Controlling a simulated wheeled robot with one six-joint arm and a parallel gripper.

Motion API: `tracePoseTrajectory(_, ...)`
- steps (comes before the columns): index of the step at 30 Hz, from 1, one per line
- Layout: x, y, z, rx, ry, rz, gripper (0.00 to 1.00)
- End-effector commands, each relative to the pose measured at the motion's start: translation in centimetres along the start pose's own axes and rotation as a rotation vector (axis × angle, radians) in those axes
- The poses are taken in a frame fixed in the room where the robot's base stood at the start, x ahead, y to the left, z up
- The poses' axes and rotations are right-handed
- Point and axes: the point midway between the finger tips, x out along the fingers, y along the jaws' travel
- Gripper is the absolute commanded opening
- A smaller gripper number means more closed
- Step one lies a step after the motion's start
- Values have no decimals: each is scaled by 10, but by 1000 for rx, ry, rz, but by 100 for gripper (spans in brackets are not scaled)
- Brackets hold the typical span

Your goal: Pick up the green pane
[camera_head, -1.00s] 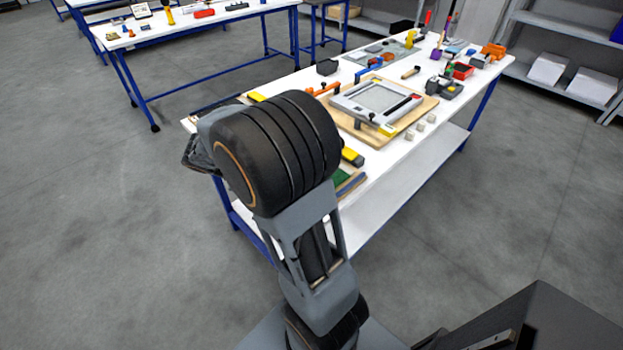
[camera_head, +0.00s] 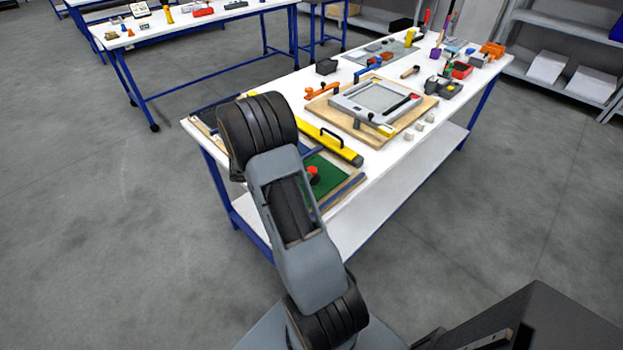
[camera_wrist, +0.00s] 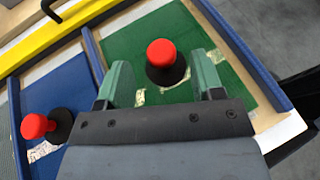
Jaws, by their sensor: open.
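The green pane (camera_head: 334,176) lies flat on a wooden board at the near end of the white workbench, partly hidden by my arm in the head view. In the wrist view the green pane (camera_wrist: 134,48) carries a black knob with a red top (camera_wrist: 162,54). My gripper (camera_wrist: 162,80) is open, with its two green-grey fingers to the left and right of the red knob. I cannot tell how high the fingers are above the pane. My gripper is hidden behind my arm in the head view.
A blue pane (camera_wrist: 62,110) with another red knob (camera_wrist: 36,126) lies left of the green one. Blue strips border the panes. A yellow bar with a black handle (camera_head: 328,142) lies behind them. A grey frame (camera_head: 376,100) sits on a wooden board farther along the bench.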

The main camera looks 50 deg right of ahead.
Motion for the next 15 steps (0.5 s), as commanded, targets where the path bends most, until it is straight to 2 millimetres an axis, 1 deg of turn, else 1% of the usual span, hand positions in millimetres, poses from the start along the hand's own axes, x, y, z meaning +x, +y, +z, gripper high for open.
tracePoseTrajectory(5,9,-1,0,0,2,-2,61)
tracePoseTrajectory(12,40,-2,3,-1,1,-5,61)
tracePoseTrajectory(15,50,-2,2,-1,2,-3,61)
